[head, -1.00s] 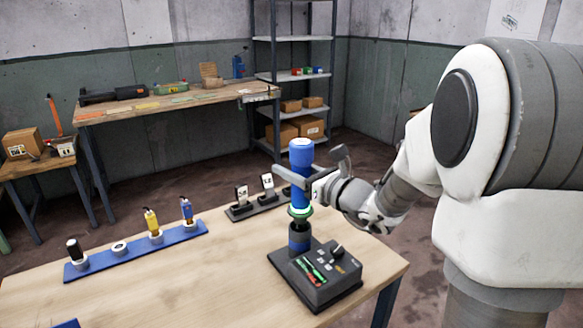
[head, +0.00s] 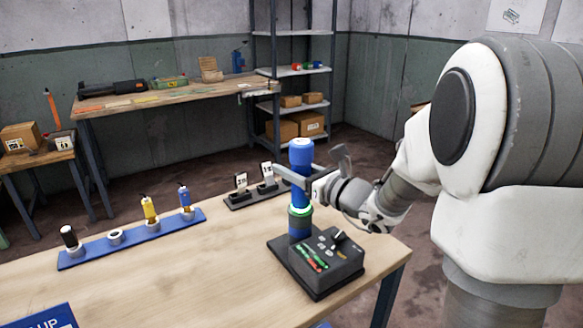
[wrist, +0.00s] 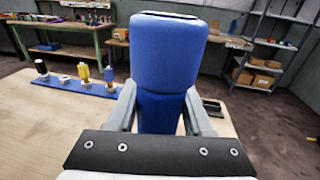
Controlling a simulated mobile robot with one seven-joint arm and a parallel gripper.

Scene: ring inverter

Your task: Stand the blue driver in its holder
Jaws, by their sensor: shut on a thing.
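The blue driver (head: 301,153) is a tall blue cylinder, held upright by my gripper (head: 298,177) over the table. A green-lit ring circles its lower part. Below the ring, a blue section reaches down to the black base (head: 318,285), which I take for the holder; it has a sloped panel with coloured lights and a knob. I cannot tell whether the driver's lower end is fully seated. In the wrist view the driver (wrist: 170,50) fills the middle, with my gripper's fingers (wrist: 160,108) on both sides of it; its lower end is hidden.
A blue rack (head: 85,257) at the left holds a black, a yellow and a small blue-topped tool, plus an empty white ring (head: 116,236). A dark strip with white cards (head: 262,195) lies behind the base. The wooden table's front middle (head: 190,280) is clear.

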